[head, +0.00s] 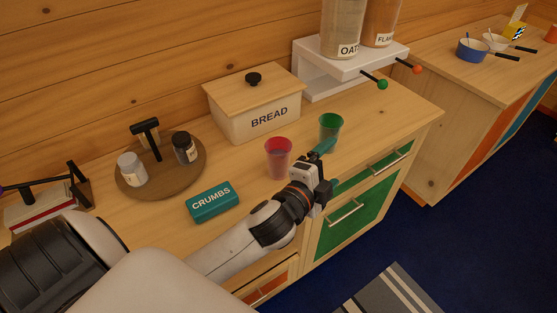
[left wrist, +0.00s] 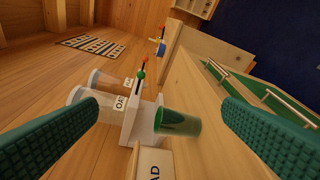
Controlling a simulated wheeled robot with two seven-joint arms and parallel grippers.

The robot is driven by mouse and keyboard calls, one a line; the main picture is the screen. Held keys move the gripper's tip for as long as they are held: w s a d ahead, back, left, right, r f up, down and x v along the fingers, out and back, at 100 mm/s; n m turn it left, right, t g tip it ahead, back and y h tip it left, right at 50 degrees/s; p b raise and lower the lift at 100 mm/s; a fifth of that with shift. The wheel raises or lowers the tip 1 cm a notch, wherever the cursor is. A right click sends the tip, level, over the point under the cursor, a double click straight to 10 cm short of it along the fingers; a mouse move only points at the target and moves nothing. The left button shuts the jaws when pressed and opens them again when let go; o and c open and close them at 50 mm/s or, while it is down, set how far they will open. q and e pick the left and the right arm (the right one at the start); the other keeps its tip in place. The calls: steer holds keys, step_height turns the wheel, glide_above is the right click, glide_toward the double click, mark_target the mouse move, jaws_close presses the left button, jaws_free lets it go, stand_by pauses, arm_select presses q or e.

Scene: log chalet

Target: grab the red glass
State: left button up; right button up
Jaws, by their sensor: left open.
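The red glass (head: 278,158) stands upright on the wooden counter in front of the bread box. A green glass (head: 330,128) stands behind it and to the right; it also shows between my fingers, farther off, in the left wrist view (left wrist: 178,122). My left gripper (head: 338,163) is open and empty, just right of the red glass and in front of the green one. Its teal fingers are spread wide in the left wrist view (left wrist: 160,106). I cannot make out the red glass in that view. My right gripper is not in view.
The bread box (head: 238,118) stands behind the glasses, and a teal crumbs box (head: 212,202) lies left of my forearm. A round board (head: 160,182) with jars is farther left. A white dispenser stand (head: 350,72) is at the back. The counter's front edge is near my gripper.

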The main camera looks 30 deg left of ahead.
arm_select(q)
steer(key=d+r+m+g+h, duration=0.3)
steer(key=d+r+m+h, duration=0.5)
steer(key=m, duration=0.9)
steer(key=d+r+m+g+h, duration=0.3)
steer(key=d+r+m+h, duration=0.25)
steer(key=m+h, duration=0.75)
steer(key=m+g+y, duration=1.1)
steer(key=m+y, duration=1.1)
steer(key=m, duration=0.4)
glide_above(278, 153)
steer(key=s+d, duration=0.2)
step_height(278, 153, down, 9)
steer(key=f+p, duration=0.1)
steer(key=f, duration=0.2)
steer(key=f+p, duration=0.1)
steer(key=f, duration=0.3)
steer(key=f+p, duration=0.2)
steer(key=f, duration=0.2)
steer(key=shift+s+a, duration=0.1)
steer(key=shift+a, duration=0.15)
steer(key=shift+f, duration=0.5)
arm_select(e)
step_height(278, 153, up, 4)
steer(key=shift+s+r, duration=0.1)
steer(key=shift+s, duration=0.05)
